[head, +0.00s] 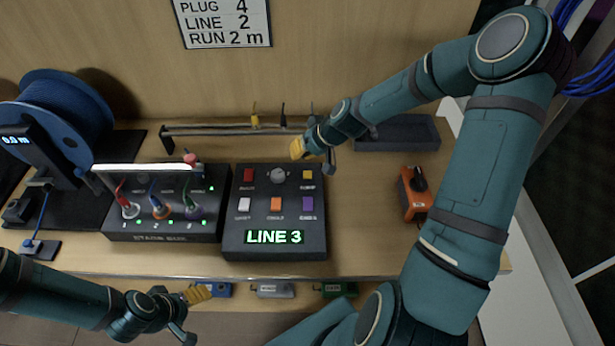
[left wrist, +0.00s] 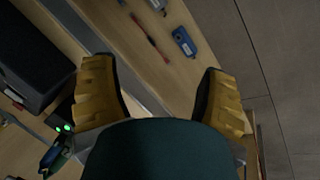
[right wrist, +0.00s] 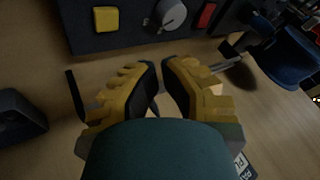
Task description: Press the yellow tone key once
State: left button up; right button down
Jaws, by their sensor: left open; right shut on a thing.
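The yellow tone key (head: 308,175) is at the top right of the dark key panel (head: 232,238). It also shows in the right wrist view (right wrist: 106,19), right of which is the grey knob. My right gripper (head: 298,148) is just behind the panel's back edge, near the knob and yellow key and apart from the key. In the right wrist view (right wrist: 159,72) its fingers are close together on something thin and dark that I cannot identify. My left gripper (head: 198,294) is open and empty in front of the bench edge. The panel display reads LINE 3.
Beside the yellow key are a grey knob (head: 278,175), a red key (head: 248,175), an orange key (head: 275,204) and a purple key (head: 307,204). The stage box (head: 160,228) with cables stands left. A rail (head: 215,130) is behind, a dark tray (head: 400,146) at back right.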

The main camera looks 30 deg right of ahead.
aim_at(308, 175)
notch_tip(308, 175, down, 5)
jog(key=b, duration=0.3)
jog(key=shift+f, duration=0.1)
pick_arm(q)
jog(key=shift+g, duration=0.3)
jog(key=f, duration=0.2)
jog(key=s+f, duration=0.1)
jog(key=shift+s+d+f, duration=0.15)
jog(key=shift+f, duration=0.25)
pick_arm(e)
jog(key=c, duration=1.7)
grip_release()
grip_shut()
pick_arm(q)
jog(key=shift+f+b, duration=0.45)
jog(key=shift+b, duration=0.15)
pick_arm(e)
jog(key=shift+f, duration=0.4)
